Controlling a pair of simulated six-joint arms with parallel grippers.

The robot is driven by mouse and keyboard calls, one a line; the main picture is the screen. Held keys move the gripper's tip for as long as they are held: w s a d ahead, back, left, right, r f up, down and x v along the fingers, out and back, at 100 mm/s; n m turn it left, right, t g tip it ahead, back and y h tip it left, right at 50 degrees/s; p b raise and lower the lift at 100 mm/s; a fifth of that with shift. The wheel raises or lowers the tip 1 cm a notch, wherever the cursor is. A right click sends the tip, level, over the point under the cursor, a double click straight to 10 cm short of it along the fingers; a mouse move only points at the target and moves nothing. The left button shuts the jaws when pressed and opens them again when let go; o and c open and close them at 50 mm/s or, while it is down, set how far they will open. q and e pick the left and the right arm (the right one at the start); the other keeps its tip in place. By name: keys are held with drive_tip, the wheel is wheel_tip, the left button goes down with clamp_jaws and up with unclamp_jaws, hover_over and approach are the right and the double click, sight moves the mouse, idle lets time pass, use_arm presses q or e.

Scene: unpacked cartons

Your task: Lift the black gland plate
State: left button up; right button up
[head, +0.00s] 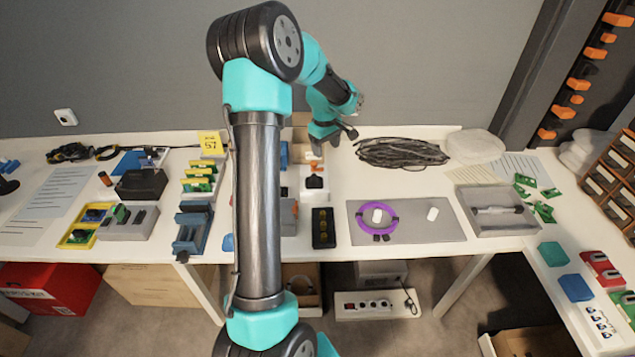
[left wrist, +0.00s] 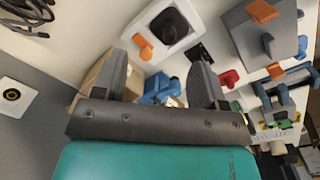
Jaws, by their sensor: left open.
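The black gland plate (head: 323,228) lies on the white table in the head view, left of the grey mat. It is a dark rectangle with a row of brass-coloured round fittings. I cannot pick it out with certainty in the left wrist view. My left gripper (left wrist: 160,72) is open, its two dark fingers wide apart with nothing held between them. In the head view the left arm reaches to the back of the table, well behind the plate, and the fingers are hard to make out. My right gripper is not in view.
A white box with an orange handle and black knob (head: 315,183) stands behind the plate. The grey mat (head: 440,228) carries a purple ring (head: 363,222). A black cable coil (head: 402,152) lies at the back. My left arm hides part of the table.

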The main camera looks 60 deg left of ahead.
use_arm(q)
drive_tip(key=shift+n+g, duration=0.3)
drive_tip(key=shift+n, duration=0.4)
drive_tip(key=s+a+r, duration=0.2)
drive_tip(key=a, duration=0.1)
drive_tip(key=shift+s+r, duration=0.25)
drive_tip(key=shift+s, duration=0.1)
drive_tip(key=shift+f, duration=0.1)
approach(314, 175)
drive_tip(key=f, duration=0.5)
drive_tip(key=shift+s+d+f, duration=0.15)
drive_tip(key=shift+d+f, duration=0.1)
drive_tip(key=shift+d, duration=0.1)
drive_tip(key=shift+f, duration=0.2)
drive_tip(key=shift+w+a+f, duration=0.1)
drive_tip(key=shift+a+f, duration=0.05)
drive_tip(key=shift+f, duration=1.15)
drive_tip(key=shift+w+a+f, duration=0.1)
drive_tip(key=shift+f, duration=1.25)
